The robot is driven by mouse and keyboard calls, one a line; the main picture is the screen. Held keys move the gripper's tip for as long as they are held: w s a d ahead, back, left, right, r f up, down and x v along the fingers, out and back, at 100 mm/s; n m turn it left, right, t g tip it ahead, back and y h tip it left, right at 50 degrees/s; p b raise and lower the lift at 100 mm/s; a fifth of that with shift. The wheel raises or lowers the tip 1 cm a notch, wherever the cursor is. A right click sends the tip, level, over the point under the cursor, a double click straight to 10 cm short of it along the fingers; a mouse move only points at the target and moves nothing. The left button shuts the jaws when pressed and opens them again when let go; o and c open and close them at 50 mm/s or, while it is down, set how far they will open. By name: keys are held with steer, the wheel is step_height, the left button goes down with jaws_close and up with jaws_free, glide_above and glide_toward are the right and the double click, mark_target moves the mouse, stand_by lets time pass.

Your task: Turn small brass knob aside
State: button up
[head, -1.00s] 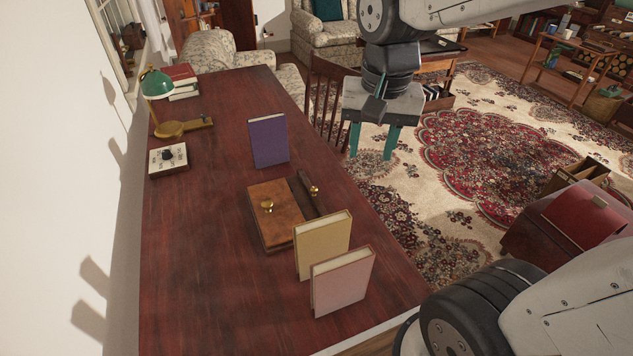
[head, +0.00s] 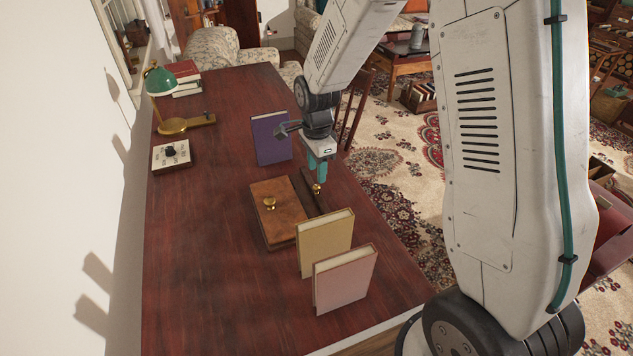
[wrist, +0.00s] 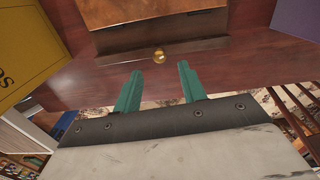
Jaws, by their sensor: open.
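The small brass knob (head: 317,188) sits on a dark wooden bar (head: 306,192) along the right side of a brown wooden box (head: 285,222). It also shows in the wrist view (wrist: 159,55), centred between the fingers and just beyond their tips. My gripper (head: 318,176) has teal fingers and is open and empty, close to the knob at the table's right side. The fingers (wrist: 160,71) stand apart in the wrist view, one to each side of the knob's line. A larger brass knob (head: 270,203) stands on the box lid.
A purple book (head: 271,140) stands behind the box, near my wrist. A yellow book (head: 325,243) and a pink book (head: 345,278) stand in front. A lamp (head: 160,82) and a small dial box (head: 171,155) are at the left.

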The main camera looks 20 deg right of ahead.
mark_target(317, 186)
step_height(317, 186, down, 5)
steer(key=shift+f, duration=0.15)
jaws_close()
